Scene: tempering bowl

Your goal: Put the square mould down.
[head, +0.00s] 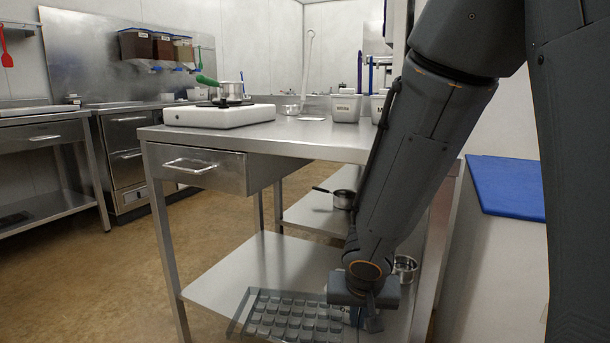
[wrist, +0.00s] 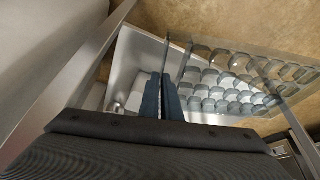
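The square mould (head: 290,316) is a clear grey tray with rows of cavities. It shows in the head view at the bottom, in front of the lower shelf (head: 232,268) of the steel table. My gripper (head: 362,316) is at its right end, pointing down. In the wrist view the two dark fingers (wrist: 163,98) are close together at one edge of the mould (wrist: 232,82), which sticks out to the right of them. The gripper looks shut on that edge. I cannot tell whether the mould touches the shelf.
The tabletop (head: 300,136) carries a white hob (head: 220,116) with a small pot (head: 232,91), and white tubs (head: 346,107). A dark-handled pan (head: 343,199) and a metal pot (head: 404,268) stand below. A blue board (head: 507,185) lies right. The lower shelf is bare at left.

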